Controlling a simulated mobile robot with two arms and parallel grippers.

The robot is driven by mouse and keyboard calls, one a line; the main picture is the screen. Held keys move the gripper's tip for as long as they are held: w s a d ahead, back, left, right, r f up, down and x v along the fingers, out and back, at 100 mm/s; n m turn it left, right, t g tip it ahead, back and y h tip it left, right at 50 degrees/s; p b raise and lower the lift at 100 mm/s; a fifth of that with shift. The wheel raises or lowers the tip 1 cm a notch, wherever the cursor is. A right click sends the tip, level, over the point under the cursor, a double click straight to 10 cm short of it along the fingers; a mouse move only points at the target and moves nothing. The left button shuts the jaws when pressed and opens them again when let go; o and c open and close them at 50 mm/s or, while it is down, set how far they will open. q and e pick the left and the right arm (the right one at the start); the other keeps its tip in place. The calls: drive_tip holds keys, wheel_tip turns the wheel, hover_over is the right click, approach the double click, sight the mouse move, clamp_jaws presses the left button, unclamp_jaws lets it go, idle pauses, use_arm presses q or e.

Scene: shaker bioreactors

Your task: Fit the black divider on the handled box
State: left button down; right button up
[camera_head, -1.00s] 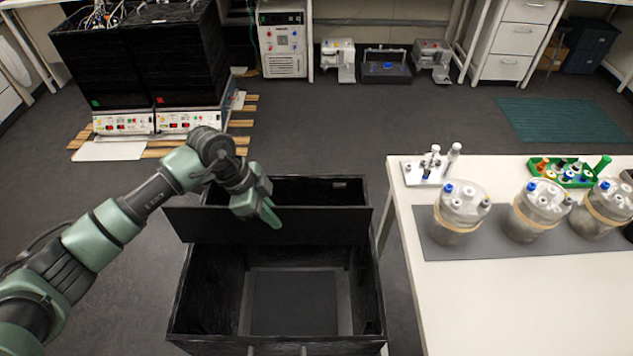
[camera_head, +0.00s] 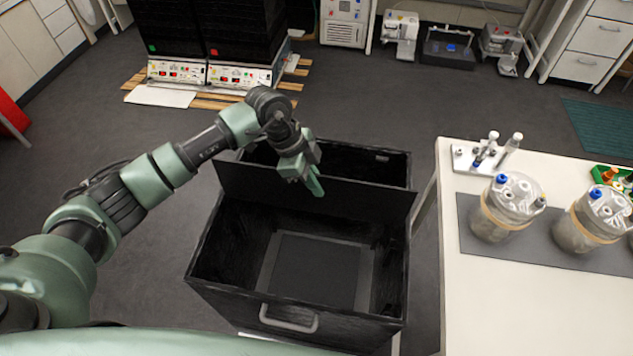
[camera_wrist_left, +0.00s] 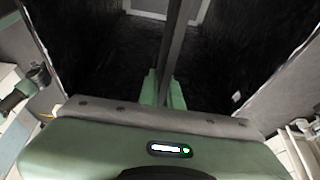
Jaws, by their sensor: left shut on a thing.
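The handled box (camera_head: 225,293) is a deep, open black box on the floor, with a grey handle (camera_head: 288,318) on its near side. The black divider (camera_head: 362,203) is a thin upright panel running crosswise over the box. Its left end sticks out past the box's left wall, and its right end is around the right wall. I cannot tell whether it touches the rim. My left gripper (camera_head: 315,186) is shut on the divider's top edge near the middle. In the left wrist view the divider (camera_wrist_left: 178,35) shows edge-on between the fingers (camera_wrist_left: 163,88). My right gripper is out of view.
A white table (camera_head: 500,310) with glass vessels (camera_head: 506,208) on a grey mat stands close to the right of the box. Shaker units (camera_head: 238,76) on a wooden pallet stand behind to the left. The floor left of the box is clear.

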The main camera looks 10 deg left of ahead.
use_arm(q)
drive_tip(key=b, duration=0.5)
hover_over(317, 212)
drive_tip(key=shift+w+a+f, duration=0.1)
drive_tip(key=shift+w+f, duration=0.05)
drive_tip(key=shift+f, duration=1.45)
drive_tip(key=shift+w+f, duration=0.1)
drive_tip(key=shift+f, duration=1.5)
drive_tip(key=shift+f+b, duration=0.9)
drive_tip(key=shift+f, duration=0.95)
drive_tip(key=shift+p, duration=0.55)
drive_tip(key=shift+f, duration=0.65)
drive_tip(key=shift+f+b, duration=0.35)
drive_tip(key=shift+f, duration=0.25)
drive_tip(key=shift+f, duration=0.25)
drive_tip(key=shift+f, duration=0.35)
drive_tip(key=shift+f+b, duration=0.3)
drive_tip(key=shift+f, duration=0.05)
